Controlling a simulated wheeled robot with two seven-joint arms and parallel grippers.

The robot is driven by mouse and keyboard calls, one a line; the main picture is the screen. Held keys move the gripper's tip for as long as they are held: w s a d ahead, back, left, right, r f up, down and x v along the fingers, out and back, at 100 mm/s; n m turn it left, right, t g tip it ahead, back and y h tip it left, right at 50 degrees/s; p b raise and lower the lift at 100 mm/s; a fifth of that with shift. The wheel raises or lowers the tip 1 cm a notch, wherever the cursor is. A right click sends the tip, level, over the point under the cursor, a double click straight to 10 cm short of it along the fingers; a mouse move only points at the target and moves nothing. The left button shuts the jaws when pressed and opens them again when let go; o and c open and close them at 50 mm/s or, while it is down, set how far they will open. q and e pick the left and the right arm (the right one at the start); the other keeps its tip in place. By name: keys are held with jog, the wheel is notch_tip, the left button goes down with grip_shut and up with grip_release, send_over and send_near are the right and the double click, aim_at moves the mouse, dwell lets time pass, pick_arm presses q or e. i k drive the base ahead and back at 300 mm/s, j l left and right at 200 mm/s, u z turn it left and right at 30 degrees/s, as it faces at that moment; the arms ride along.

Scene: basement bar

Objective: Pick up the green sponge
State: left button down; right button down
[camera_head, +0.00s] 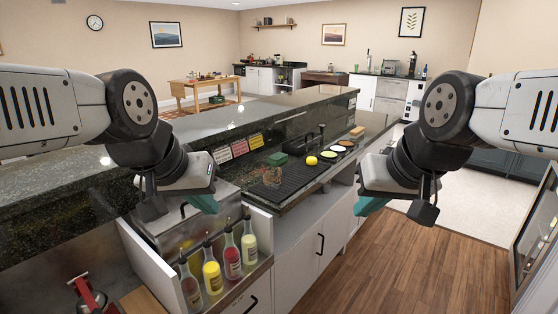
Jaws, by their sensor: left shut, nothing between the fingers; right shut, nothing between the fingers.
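The green sponge (278,159) appears as a small dark green block on the dark bar mat (300,176), on the lower counter near the middle of the view. My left gripper (178,205) is shut and empty, raised in front of and to the left of the sponge, above the bottle drawer. My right gripper (397,208) is shut and empty, raised to the right of the sponge, over the floor side of the counter. Neither gripper touches the sponge.
An open drawer (263,222) holds several bottles. A clear glass item (271,177) stands just in front of the sponge. A yellow round item (311,161) and small plates (338,149) lie to its right. The raised bar ledge (215,134) runs behind. Wooden floor (400,265) is clear.

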aim_at(277, 159)
jog(key=i+l+u, duration=0.15)
jog(key=u, duration=0.35)
jog(key=i+l+u, duration=0.2)
jog(key=l, duration=0.15)
jog(key=i+l+u, duration=0.2)
jog(key=l, duration=0.2)
jog(key=i+l+u, duration=0.2)
jog(key=l, duration=0.15)
jog(key=i+l, duration=0.15)
jog(key=l, duration=0.25)
jog(key=i+l, duration=0.1)
jog(key=l, duration=0.3)
jog(key=i+l, duration=0.15)
jog(key=l, duration=0.25)
jog(key=i+l+u, duration=0.1)
jog(key=l, duration=0.3)
jog(key=i+l, duration=0.15)
jog(key=l, duration=0.3)
jog(key=i+l, duration=0.1)
jog(key=l, duration=0.3)
